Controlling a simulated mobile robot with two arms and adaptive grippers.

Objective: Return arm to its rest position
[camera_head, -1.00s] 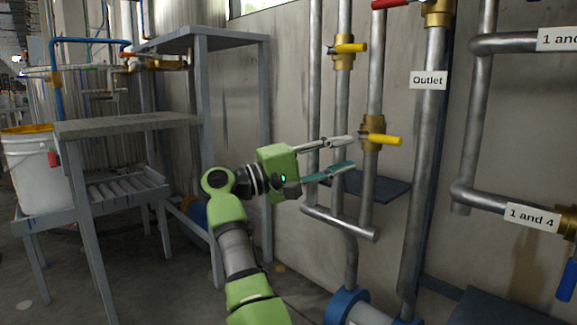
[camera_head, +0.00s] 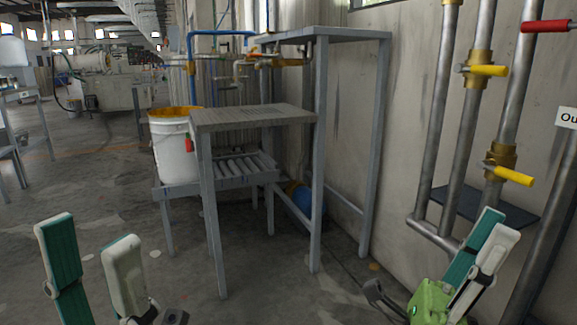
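My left gripper (camera_head: 92,258) shows at the lower left, pointing up. Its two fingers, one showing teal and one white, stand apart with nothing between them. My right gripper (camera_head: 497,225) shows at the lower right, its green body at the bottom edge. Its fingers point up and right. The inner teal face of one finger is visible beside the white finger, so it appears open and empty. It lies in front of the wall pipes in the picture, below the lower yellow valve handle (camera_head: 514,176). Most of both arms is out of view.
A grey metal stand (camera_head: 255,117) with a roller shelf holds a white bucket (camera_head: 177,152) with a yellow rim. A taller frame (camera_head: 325,35) stands behind it by the wall. Pipes with an upper yellow handle (camera_head: 487,71) and red handle (camera_head: 548,26) line the right. Floor at left is open.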

